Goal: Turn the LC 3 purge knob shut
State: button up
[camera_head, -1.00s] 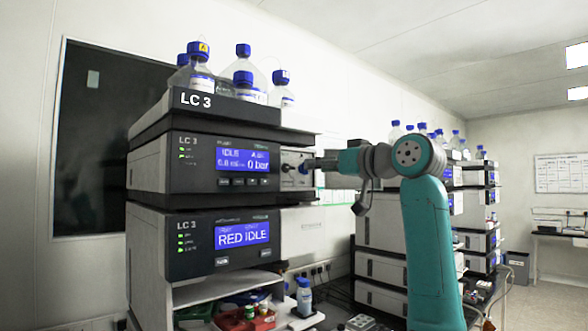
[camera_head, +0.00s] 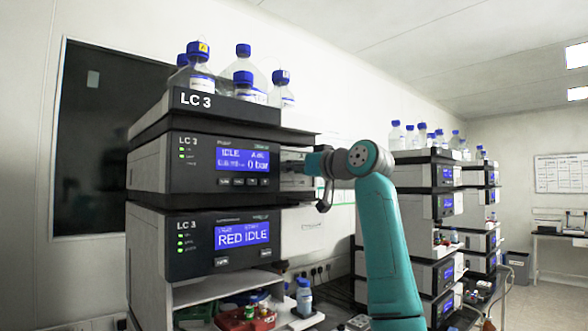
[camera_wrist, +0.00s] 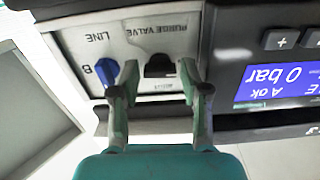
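The LC 3 stack has a pump module (camera_head: 195,160) with a lit screen reading IDLE and 0 bar. In the wrist view, which is upside down, a black knob (camera_wrist: 159,67) sits under the PURGE VALVE lettering on a pale panel. My gripper (camera_wrist: 159,77) is open, with one finger on each side of this knob. Gaps show between the fingers and the knob, so I see no grip. Whether the fingertips touch the panel, I cannot tell. In the head view my arm hides the knob and much of the panel.
A blue knob (camera_wrist: 105,72) marked LINE B sits close beside one finger. Blue-capped bottles (camera_head: 243,80) stand on top of the stack. More instrument stacks (camera_head: 440,205) stand behind my arm.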

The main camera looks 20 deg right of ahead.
grip_shut()
jog(key=shift+m, duration=0.3)
jog(key=m, duration=0.3)
jog(key=shift+m, duration=0.4)
jog(key=m, duration=0.4)
jog(key=shift+m, duration=0.3)
jog(key=m, duration=0.4)
jog(key=shift+m, duration=2.1)
jog(key=shift+f, duration=0.1)
